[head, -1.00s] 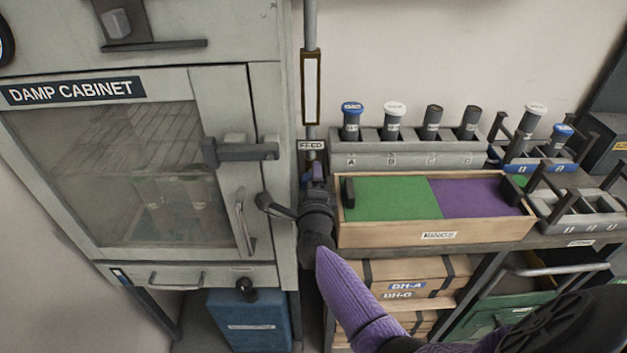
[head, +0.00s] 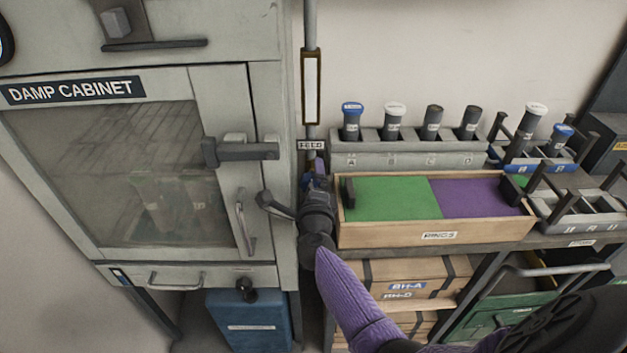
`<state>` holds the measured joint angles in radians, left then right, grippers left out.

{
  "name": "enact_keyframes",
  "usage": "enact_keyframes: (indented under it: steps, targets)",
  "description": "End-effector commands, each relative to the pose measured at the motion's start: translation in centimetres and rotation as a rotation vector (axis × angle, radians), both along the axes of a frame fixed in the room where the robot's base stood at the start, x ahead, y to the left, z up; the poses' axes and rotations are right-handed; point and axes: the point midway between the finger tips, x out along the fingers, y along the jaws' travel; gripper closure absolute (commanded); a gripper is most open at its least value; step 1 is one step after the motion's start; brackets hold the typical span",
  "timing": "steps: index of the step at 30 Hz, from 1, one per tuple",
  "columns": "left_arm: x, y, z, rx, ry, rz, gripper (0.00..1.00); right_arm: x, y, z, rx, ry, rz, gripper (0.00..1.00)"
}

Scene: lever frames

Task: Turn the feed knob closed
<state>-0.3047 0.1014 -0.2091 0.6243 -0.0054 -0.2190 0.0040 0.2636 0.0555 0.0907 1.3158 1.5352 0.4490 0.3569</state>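The small FEED label (head: 312,145) sits on the grey vertical pipe (head: 310,25) between the damp cabinet and the shelf. My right arm, in a purple ribbed sleeve, reaches up from the lower right. My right gripper (head: 317,185) is just below the label, at the pipe. The dark wrist and gripper cover the spot below the label, so the feed knob cannot be made out clearly. Whether the fingers touch it or are shut on it cannot be told. My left gripper is not in view.
The damp cabinet (head: 225,90) stands close on the left, with a dark lever (head: 276,205) beside my wrist. A wooden box (head: 390,234) with green and purple compartments is close on the right. A rack (head: 405,155) of capped tubes stands behind it.

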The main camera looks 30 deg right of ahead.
Motion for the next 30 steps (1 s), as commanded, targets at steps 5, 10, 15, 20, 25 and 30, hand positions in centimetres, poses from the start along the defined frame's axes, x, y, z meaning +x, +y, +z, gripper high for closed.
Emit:
enact_keyframes:
  steps: [5,10,15,20,25,30]
  targets:
    - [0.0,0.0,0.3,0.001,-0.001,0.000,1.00,-0.5,0.3,0.1,0.000,0.000,0.001,0.00]
    - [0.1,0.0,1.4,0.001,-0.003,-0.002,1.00,-3.4,2.1,0.3,0.001,0.001,0.002,0.00]
    - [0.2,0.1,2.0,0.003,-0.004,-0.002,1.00,-6.6,4.0,0.2,0.001,0.002,0.001,0.00]
    - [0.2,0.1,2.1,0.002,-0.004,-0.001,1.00,-8.3,5.1,0.0,0.001,0.001,0.000,0.00]
    - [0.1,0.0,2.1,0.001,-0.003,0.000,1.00,-8.5,5.2,0.0,0.000,0.000,0.000,0.00]
    - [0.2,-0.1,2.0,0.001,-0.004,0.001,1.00,-8.5,5.2,0.0,0.000,0.000,0.000,0.00]
